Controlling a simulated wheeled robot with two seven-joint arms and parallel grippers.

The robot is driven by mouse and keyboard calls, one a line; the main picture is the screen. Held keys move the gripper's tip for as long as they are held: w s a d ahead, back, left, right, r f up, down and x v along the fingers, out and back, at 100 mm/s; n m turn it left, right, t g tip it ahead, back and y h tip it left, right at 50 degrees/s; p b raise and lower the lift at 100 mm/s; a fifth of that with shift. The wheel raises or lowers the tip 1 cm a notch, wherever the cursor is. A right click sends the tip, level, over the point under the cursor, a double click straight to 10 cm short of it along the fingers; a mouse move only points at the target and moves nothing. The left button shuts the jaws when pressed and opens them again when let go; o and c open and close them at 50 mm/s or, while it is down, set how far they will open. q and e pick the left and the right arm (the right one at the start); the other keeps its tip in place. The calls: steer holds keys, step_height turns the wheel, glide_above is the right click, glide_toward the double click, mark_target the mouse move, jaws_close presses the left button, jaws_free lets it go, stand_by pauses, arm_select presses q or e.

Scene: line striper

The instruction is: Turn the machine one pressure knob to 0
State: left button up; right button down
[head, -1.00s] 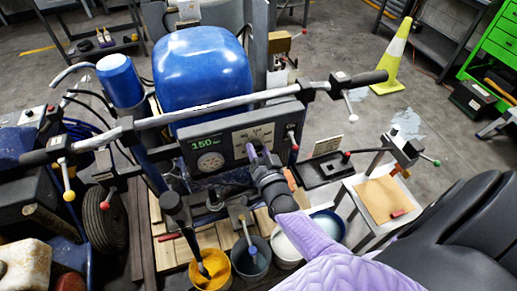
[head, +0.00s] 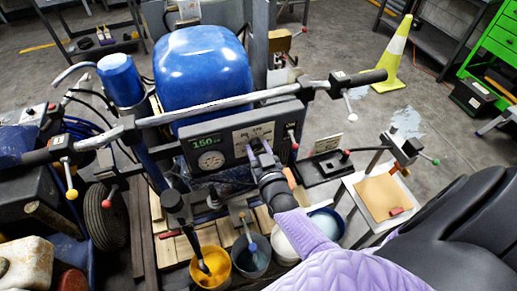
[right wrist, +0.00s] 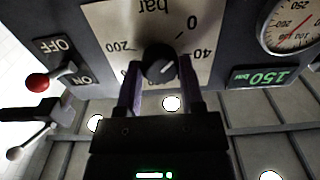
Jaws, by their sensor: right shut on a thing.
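The machine's dark control panel (head: 225,140) carries a green display (head: 206,141) reading 150 and a round pressure gauge (head: 211,160). The display (right wrist: 264,76) also reads 150 in the right wrist view. There the black pressure knob (right wrist: 158,62) stands on a pale dial plate (right wrist: 108,22) marked bar, with 0, 40 and 200 legible, upside down. The knob's white mark points to the lower right. My right gripper (right wrist: 158,88) is shut on the knob, one purple finger on each side. In the head view my right gripper (head: 260,149) hides the knob. My left gripper is not in view.
A red-tipped ON/OFF lever (right wrist: 38,82) is beside the dial plate. A long handlebar (head: 230,103) crosses above the panel. Paint buckets (head: 212,268) stand below, and a small table (head: 380,197) is at the right. A yellow cone (head: 393,60) is on the floor behind.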

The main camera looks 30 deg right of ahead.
steer(key=shift+f, duration=0.1)
steer(key=shift+c, duration=1.1)
jaws_free()
steer(key=p+v, duration=0.1)
steer(key=v, duration=0.9)
steer(key=shift+d, duration=0.1)
